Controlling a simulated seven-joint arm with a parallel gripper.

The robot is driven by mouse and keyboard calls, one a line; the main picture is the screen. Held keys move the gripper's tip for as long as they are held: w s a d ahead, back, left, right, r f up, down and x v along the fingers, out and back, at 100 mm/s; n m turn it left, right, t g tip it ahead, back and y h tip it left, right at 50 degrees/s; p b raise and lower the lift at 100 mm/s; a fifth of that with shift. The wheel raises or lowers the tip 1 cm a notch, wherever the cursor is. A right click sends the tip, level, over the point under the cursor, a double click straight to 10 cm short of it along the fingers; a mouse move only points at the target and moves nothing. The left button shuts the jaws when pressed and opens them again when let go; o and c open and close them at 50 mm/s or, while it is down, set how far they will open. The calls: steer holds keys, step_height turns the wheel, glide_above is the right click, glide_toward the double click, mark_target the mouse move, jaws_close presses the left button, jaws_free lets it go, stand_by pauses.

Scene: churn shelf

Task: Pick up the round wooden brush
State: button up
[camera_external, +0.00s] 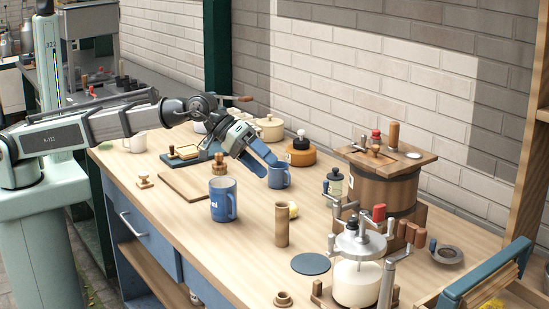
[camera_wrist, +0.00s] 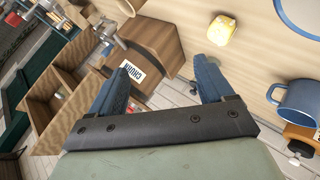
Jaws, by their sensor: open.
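A small round wooden piece with a knob on top, which looks like the round wooden brush (camera_external: 219,165), stands on the table in the external view, behind a large blue mug (camera_external: 223,203) and beside a wooden board (camera_external: 188,185). The mug may hide its lower part. I cannot make it out in the wrist view. My gripper (camera_external: 266,163) is open and empty, above the table to the right of the brush, near a smaller blue mug (camera_external: 280,177). In the wrist view, my gripper's two blue fingers (camera_wrist: 163,72) stand apart with nothing between them.
A wooden churn (camera_external: 385,190) stands at the right; its label shows in the wrist view. A yellow sponge (camera_wrist: 222,29) lies on the table. A wooden cylinder (camera_external: 282,225), an orange jar (camera_external: 300,155) and a glass jar (camera_external: 356,282) stand around. A brick wall bounds the back.

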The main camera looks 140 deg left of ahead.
steer(key=s+a+m+g+h, duration=0.1)
steer(key=s+a+g, duration=0.2)
steer(key=s, duration=0.7)
steer(key=s+a+g+h, duration=0.15)
steer(key=s+a, duration=0.25)
steer(key=s, duration=0.5)
steer(key=m+g+h, duration=0.1)
steer(key=g+h, duration=0.1)
steer(key=g, duration=0.2)
glide_toward(220, 162)
steer(key=shift+s+a+f, duration=0.1)
steer(key=shift+a+f, duration=0.15)
steer(key=shift+f, duration=1.35)
steer(key=shift+s+a+f, duration=0.15)
steer(key=shift+a+f, duration=0.15)
steer(key=shift+f, duration=1.3)
steer(key=shift+s+a+f, duration=0.1)
steer(key=shift+a+f, duration=0.15)
steer(key=shift+f, duration=1.3)
steer(key=c, duration=1.1)
steer(key=shift+r, duration=0.1)
